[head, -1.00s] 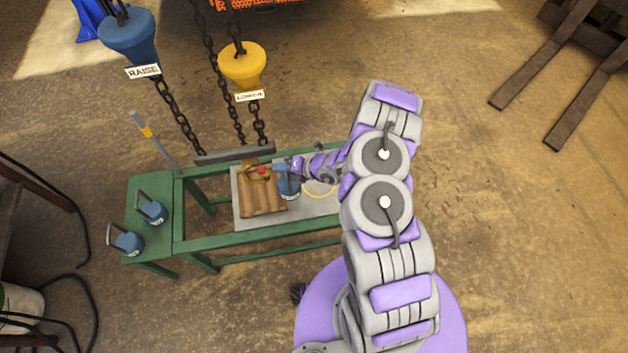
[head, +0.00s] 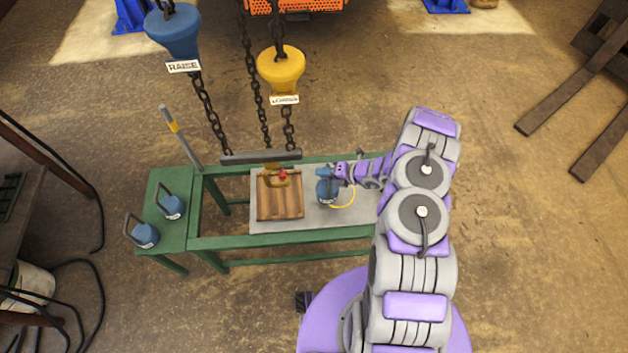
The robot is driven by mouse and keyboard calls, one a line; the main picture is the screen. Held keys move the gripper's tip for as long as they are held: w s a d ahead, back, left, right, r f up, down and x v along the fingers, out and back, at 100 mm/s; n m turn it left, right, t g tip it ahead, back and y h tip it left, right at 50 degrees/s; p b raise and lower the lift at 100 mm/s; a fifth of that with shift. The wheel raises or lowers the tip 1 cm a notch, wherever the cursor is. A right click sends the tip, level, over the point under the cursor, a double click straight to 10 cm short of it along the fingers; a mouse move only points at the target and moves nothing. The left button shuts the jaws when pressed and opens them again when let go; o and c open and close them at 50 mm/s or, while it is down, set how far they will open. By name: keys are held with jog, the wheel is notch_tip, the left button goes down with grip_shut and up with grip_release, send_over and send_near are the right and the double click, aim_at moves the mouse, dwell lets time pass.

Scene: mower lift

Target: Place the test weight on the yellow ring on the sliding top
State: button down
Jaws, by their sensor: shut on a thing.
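A blue test weight (head: 327,191) is held in my gripper (head: 332,173), which is shut on its top handle. The weight stands upright over the left part of the yellow ring (head: 352,197) and hides that part. The ring lies on the grey sliding top (head: 330,217) of the green bench frame. I cannot tell whether the weight's base touches the top or hangs a little above it. My arm covers the right end of the top.
A wooden board (head: 280,203) with a red-knobbed part lies left of the weight. Two more blue weights (head: 171,206) (head: 145,235) stand on the green side shelf (head: 158,188). Chains with a blue RAISE handle (head: 174,33) and yellow LOWER handle (head: 281,68) hang above a dark bar (head: 261,157).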

jog(key=w+d+f+b, duration=0.1)
jog(key=w+d+f, duration=0.2)
jog(key=d, duration=0.2)
jog(key=shift+f+b, duration=0.35)
jog(key=shift+f, duration=0.05)
jog(key=shift+w, duration=0.1)
jog(key=c, duration=1)
grip_release()
jog(key=shift+c, duration=0.2)
